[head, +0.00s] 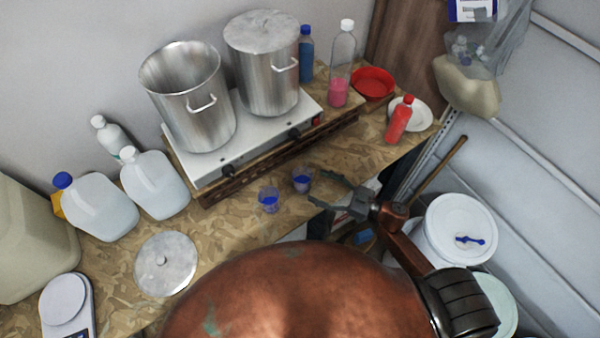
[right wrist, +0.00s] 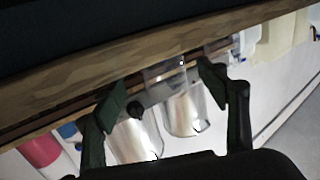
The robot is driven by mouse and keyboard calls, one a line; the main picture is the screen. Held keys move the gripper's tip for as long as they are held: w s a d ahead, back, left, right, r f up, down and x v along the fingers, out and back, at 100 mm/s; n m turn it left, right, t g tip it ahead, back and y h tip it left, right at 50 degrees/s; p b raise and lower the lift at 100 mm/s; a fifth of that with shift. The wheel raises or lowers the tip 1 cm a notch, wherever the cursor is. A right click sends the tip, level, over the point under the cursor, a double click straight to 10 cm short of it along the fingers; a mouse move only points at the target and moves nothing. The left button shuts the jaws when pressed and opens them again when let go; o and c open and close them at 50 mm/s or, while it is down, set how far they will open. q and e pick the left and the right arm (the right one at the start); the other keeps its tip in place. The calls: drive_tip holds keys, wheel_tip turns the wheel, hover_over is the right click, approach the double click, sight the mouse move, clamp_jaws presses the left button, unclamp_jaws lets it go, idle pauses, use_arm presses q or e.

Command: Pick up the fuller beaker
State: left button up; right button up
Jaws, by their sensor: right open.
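Two small clear beakers with blue liquid stand on the wooden worktop, in front of the hotplate: a left beaker (head: 269,200) and a right beaker (head: 302,181). I cannot tell for certain which is fuller. My right gripper (head: 318,186) is open and empty, just right of the right beaker, its fingers pointing towards it. In the right wrist view, the open fingers (right wrist: 161,92) frame a clear beaker (right wrist: 165,76) beyond the tips. Another clear shape behind the right finger is partly hidden. My left gripper is not in view.
A hotplate (head: 240,140) with two steel pots stands behind the beakers. Water jugs (head: 156,184), a metal lid (head: 166,264) and a scale (head: 66,303) are to the left. A red bottle (head: 399,121) stands at the back right. White buckets (head: 455,232) are beyond the worktop's edge.

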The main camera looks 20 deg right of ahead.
sight(310, 183)
drive_tip(key=p+x, duration=0.1)
drive_tip(key=x, duration=0.2)
drive_tip(key=shift+w+a+r, duration=0.15)
drive_tip(key=shift+a, duration=0.2)
drive_tip(key=shift+f+x, duration=0.2)
drive_tip(key=shift+x, duration=1.25)
drive_tip(key=c, duration=0.6)
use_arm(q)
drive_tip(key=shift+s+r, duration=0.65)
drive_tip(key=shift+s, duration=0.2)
use_arm(e)
drive_tip(key=c, duration=0.7)
